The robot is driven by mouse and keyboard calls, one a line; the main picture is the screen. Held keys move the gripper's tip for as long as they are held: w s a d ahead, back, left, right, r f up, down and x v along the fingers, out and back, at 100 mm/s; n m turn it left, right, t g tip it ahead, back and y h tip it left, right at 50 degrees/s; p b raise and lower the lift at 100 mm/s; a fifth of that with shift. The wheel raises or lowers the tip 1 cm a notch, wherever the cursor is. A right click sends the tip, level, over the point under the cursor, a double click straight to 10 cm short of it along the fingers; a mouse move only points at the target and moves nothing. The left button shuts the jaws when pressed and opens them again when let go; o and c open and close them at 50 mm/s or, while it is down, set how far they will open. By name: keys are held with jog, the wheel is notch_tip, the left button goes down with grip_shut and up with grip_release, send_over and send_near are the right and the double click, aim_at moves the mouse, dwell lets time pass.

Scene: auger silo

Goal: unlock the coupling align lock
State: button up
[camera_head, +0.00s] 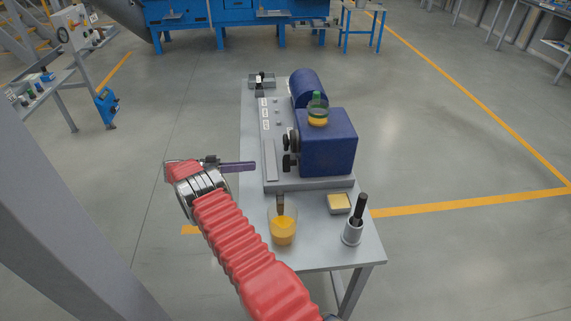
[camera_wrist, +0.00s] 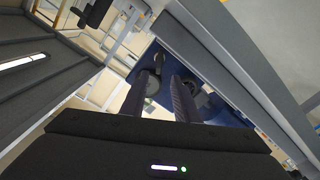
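A blue gearbox-like housing (camera_head: 328,142) stands on a grey base plate on the workbench. Two dark knobs, an upper one (camera_head: 287,140) and a lower one (camera_head: 288,162), stick out from its left side. No label tells me which part is the coupling align lock. My gripper (camera_head: 252,166) is left of the knobs, apart from them, over the bench's left edge. In the wrist view my gripper (camera_wrist: 160,82) has its two dark fingers apart, with nothing visibly held. Dark round knobs (camera_wrist: 152,85) show beyond the fingers, against the blue housing (camera_wrist: 214,104).
A blue motor (camera_head: 307,88) sits behind the housing. An orange-filled cup (camera_head: 283,230), a yellow block (camera_head: 339,204) and a grey holder with a black handle (camera_head: 353,232) stand at the bench's front. Open floor lies left of the bench.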

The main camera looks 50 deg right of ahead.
aim_at(286, 165)
jog(key=x, duration=1.3)
jog(key=shift+s+d, duration=0.25)
jog(key=shift+d, duration=0.05)
grip_shut()
